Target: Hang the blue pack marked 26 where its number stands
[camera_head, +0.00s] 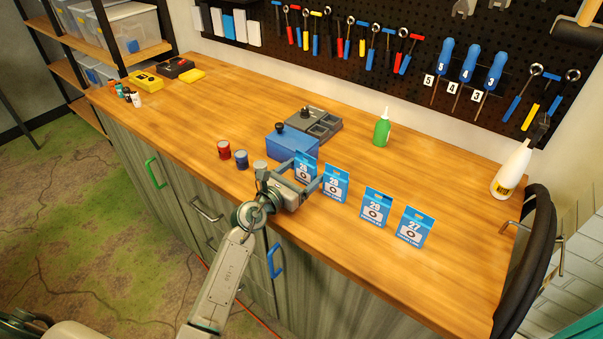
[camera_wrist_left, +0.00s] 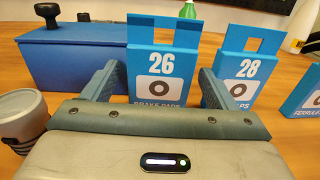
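The blue pack marked 26 (camera_head: 305,167) stands upright on the bench, leftmost in a row of blue packs. The left wrist view shows its front (camera_wrist_left: 163,65), with the number 26, a ring picture and "BRAKE PADS". My left gripper (camera_head: 304,184) is open in front of it. In the wrist view its two fingers (camera_wrist_left: 158,78) point at the pack, one on each side of its face. I cannot tell whether they touch it. The pegboard (camera_head: 350,40) stands behind the bench; the only numbers I read there are 5, 4 and 3. My right gripper is not in view.
Packs 28 (camera_head: 336,184), 29 (camera_head: 376,207) and 27 (camera_head: 411,227) stand to the right. A blue box (camera_head: 290,146) is close behind pack 26. A green bottle (camera_head: 382,129) stands farther back.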

